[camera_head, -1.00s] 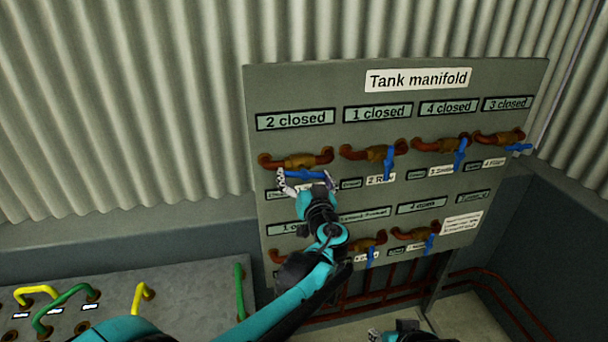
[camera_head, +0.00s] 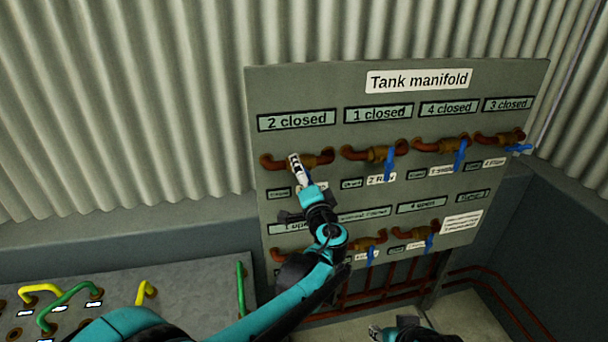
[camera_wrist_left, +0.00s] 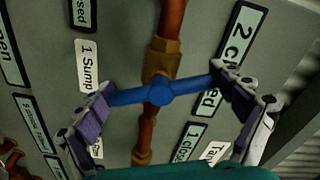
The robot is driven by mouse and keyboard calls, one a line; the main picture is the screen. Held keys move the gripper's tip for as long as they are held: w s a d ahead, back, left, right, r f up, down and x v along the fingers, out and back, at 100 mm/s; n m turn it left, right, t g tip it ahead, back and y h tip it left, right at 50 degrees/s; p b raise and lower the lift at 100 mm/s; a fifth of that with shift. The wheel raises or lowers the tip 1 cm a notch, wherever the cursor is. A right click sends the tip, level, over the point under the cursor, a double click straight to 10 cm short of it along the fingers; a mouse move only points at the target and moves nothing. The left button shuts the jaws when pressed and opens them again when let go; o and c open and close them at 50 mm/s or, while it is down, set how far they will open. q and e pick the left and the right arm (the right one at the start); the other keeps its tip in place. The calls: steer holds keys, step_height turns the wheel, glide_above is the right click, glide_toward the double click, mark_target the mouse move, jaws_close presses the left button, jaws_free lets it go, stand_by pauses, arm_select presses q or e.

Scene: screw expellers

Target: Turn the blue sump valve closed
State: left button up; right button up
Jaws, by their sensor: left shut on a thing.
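The blue handle (camera_wrist_left: 160,93) of the sump valve sits on a brass body (camera_wrist_left: 160,58) with a copper pipe, at the manifold's upper left. A label (camera_wrist_left: 88,65) beside it in the left wrist view reads "1 Sump". The handle lies across the pipe. My left gripper (camera_head: 295,165) is shut on it, one finger at each end, also in the left wrist view (camera_wrist_left: 163,97). The head view shows the brass body (camera_head: 312,160), but my gripper mostly hides the handle. My right gripper (camera_head: 376,333) is partly visible at the bottom edge; its opening is unclear.
The panel (camera_head: 352,77) is titled "Tank manifold". A display (camera_head: 297,120) above the valve reads "2 closed". Other blue-handled valves (camera_head: 389,163) stand close to the right and below. A grey bench (camera_head: 200,285) with green and yellow handles is at lower left.

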arm_select(q)
steer(key=m, duration=0.4)
steer(key=shift+r+m, duration=0.1)
steer(key=shift+m, duration=0.2)
stand_by(0.5)
steer(key=o, duration=0.8)
steer(key=v, duration=1.2)
